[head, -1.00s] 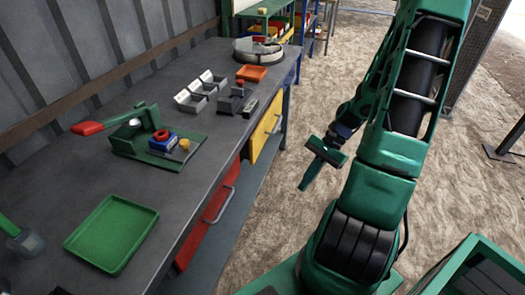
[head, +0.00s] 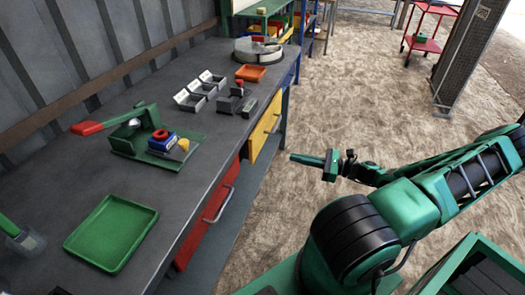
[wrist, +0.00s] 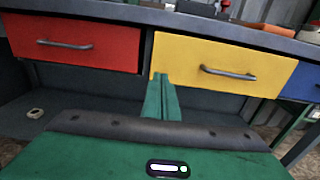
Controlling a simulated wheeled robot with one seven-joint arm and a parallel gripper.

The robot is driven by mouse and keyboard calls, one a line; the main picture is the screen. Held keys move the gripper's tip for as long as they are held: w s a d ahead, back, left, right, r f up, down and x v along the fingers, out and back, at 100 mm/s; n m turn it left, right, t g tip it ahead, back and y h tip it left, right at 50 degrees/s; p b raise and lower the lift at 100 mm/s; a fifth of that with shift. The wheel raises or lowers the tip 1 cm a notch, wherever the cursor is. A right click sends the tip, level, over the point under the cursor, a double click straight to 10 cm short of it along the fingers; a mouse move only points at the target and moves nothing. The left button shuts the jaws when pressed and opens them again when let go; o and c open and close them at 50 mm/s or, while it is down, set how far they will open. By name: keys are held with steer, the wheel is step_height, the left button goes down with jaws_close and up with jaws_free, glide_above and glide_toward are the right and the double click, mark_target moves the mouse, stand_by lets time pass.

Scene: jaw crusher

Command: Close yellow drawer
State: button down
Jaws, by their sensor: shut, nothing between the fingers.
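The yellow drawer (head: 266,130) is in the bench front, with a grey bar handle. It also fills the upper right of the wrist view (wrist: 190,62), with its handle right of centre. I cannot tell clearly how far its front stands out. My gripper (head: 292,157) is out over the floor in front of the bench, pointing left towards it, apart from the drawer in the head view. In the wrist view its green fingers (wrist: 160,80) are together and empty, and overlap the yellow front's lower left corner.
A red drawer (wrist: 75,45) is left of the yellow one, and a blue drawer (wrist: 303,82) is right of it. The bench top (head: 95,175) holds a green tray (head: 110,232), a lever press (head: 150,140) and small grey bins (head: 190,100). The floor beside the bench is clear.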

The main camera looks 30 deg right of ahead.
glide_toward(255, 147)
steer(key=x, duration=0.6)
steer(key=shift+w+a+f, duration=0.15)
steer(key=shift+a, duration=0.05)
steer(key=shift+w+d, duration=0.1)
stand_by(0.3)
